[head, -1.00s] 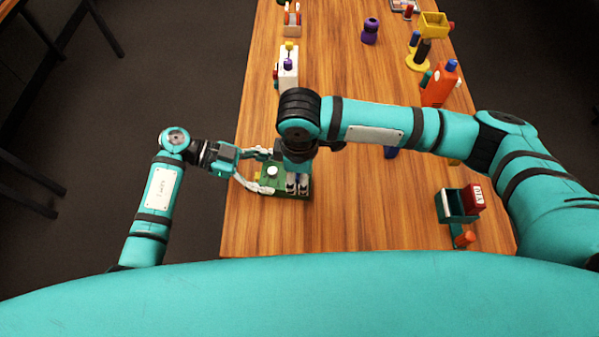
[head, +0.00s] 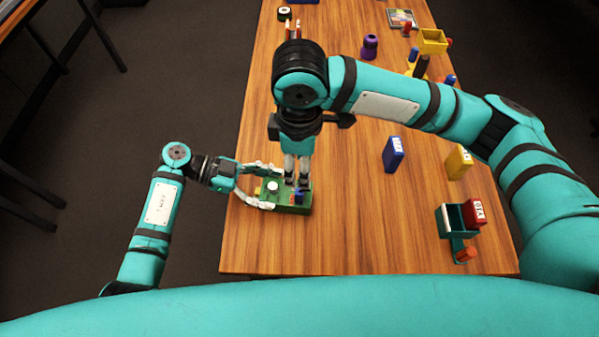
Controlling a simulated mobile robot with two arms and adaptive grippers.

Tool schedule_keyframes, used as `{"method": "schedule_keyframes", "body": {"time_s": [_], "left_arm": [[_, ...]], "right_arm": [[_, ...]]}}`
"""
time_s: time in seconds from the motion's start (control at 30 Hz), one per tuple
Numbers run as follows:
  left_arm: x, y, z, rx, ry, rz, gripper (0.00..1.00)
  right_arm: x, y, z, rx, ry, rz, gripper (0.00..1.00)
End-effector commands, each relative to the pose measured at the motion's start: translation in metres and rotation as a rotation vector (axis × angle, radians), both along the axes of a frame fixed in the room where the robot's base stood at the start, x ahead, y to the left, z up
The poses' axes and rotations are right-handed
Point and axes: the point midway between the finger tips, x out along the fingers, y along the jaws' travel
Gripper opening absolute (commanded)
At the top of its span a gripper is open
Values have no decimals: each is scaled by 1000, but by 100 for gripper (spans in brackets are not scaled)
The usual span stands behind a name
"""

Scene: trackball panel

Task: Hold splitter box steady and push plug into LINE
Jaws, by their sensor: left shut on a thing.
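The splitter box (head: 284,207) is a small green box with a white round knob (head: 272,187) on top. It lies near the left edge of the wooden table. My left gripper (head: 270,188) is shut on it from the left, one finger along the far side and one along the near side. A small blue plug (head: 299,194) stands upright at the box's right part. How deep it sits and the LINE marking cannot be made out. My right gripper (head: 297,184) points down just behind and above the plug, its fingers apart and seemingly clear of it.
A blue block (head: 393,154), a yellow block (head: 458,162) and a green holder with a red block (head: 475,212) stand on the right. A purple piece (head: 370,46) and a yellow bin (head: 433,41) are farther back.

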Motion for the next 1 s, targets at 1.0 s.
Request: {"method": "schedule_keyframes", "body": {"time_s": [1.0], "left_arm": [[0,0,0,0,0,0,30]], "right_arm": [[0,1,40,2,-1,1,46]]}}
